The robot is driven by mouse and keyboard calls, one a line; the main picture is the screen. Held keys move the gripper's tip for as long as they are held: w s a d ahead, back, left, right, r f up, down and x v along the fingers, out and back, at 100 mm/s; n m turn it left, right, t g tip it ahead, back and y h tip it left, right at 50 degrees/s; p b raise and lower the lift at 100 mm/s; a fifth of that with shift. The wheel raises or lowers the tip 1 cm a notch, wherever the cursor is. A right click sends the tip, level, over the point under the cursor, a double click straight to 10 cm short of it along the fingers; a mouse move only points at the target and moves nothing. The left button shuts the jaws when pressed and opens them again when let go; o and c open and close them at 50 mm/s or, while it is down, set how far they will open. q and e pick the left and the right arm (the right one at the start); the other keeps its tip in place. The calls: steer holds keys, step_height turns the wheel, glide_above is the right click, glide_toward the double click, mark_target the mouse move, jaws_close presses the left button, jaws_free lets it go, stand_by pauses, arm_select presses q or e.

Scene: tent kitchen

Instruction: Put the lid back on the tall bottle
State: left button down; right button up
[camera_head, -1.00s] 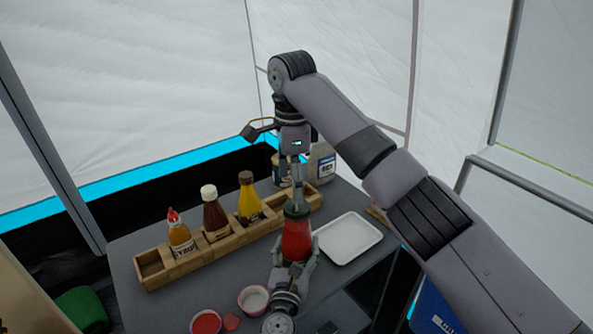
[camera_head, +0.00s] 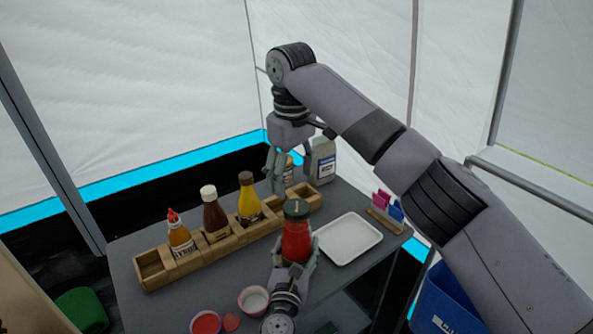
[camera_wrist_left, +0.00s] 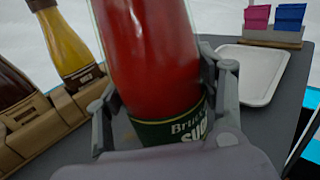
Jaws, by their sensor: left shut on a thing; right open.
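The tall bottle (camera_head: 297,242) is red and stands upright near the front of the table. My left gripper (camera_head: 295,264) is shut around its lower body. The left wrist view shows the bottle's red body (camera_wrist_left: 155,55) and its dark green label between the fingers (camera_wrist_left: 165,100). The dark green lid (camera_head: 297,207) sits on top of the bottle; I cannot tell how tightly it is seated. The bottle top is out of the left wrist view. My right gripper (camera_head: 291,168) is open and empty, above and behind the lid, apart from it.
A white tray (camera_head: 347,240) is to the right, with a packet holder (camera_head: 384,222) beyond. A grey container (camera_head: 322,162) stands at the back. Small bowls (camera_head: 253,299) are at the front.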

mark_target(297, 206)
steer(key=n, duration=0.6)
steer(key=shift+d+r, duration=0.1)
steer(key=shift+r, duration=0.05)
steer(key=n, duration=0.6)
steer(key=shift+d+r, duration=0.1)
steer(key=shift+r, duration=0.05)
steer(key=n, duration=0.6)
steer(key=shift+s+d+r, duration=0.1)
steer(key=n, duration=0.7)
steer(key=shift+d+r, duration=0.1)
steer(key=shift+d, duration=0.05)
steer(key=shift+f, duration=4)
steer(key=shift+c, duration=0.4)
